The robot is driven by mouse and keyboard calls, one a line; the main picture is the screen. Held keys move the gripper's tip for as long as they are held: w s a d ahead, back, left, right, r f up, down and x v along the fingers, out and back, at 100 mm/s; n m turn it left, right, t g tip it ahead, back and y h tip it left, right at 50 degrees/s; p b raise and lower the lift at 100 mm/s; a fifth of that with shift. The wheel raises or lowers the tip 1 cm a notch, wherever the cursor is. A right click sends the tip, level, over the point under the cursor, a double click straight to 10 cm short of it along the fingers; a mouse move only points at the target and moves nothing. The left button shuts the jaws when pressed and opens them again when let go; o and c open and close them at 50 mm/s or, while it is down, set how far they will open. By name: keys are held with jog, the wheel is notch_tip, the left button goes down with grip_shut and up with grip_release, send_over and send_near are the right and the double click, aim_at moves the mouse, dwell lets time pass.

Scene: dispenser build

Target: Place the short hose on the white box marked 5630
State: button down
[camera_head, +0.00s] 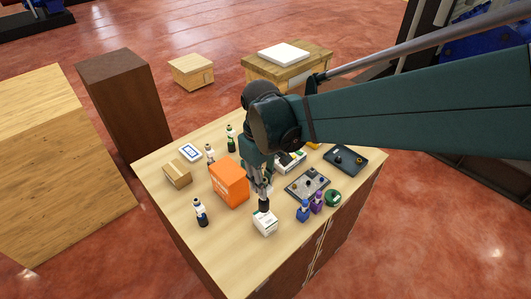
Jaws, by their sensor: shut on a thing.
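My gripper (263,188) points down over the front middle of the table and is shut on a small black piece (264,205), which looks like the short hose. A small white box (265,224) with faint print stands directly below it. The black piece is at the box's top; I cannot tell whether it touches. The box's marking is too small to read. Another white box (292,162) with green and dark print lies further back, partly hidden by my arm.
An orange box (229,183) stands close left of my gripper. A grey tray (296,195) with small parts, blue (303,211) and purple (317,203) bottles and a green roll (333,198) are at right. The table's (215,252) front left is clear.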

jog(key=shift+f, duration=0.1)
jog(key=shift+f, duration=2.1)
jog(key=c, duration=2.3)
grip_release()
jog(key=shift+o, duration=0.2)
jog(key=shift+r, duration=6.15)
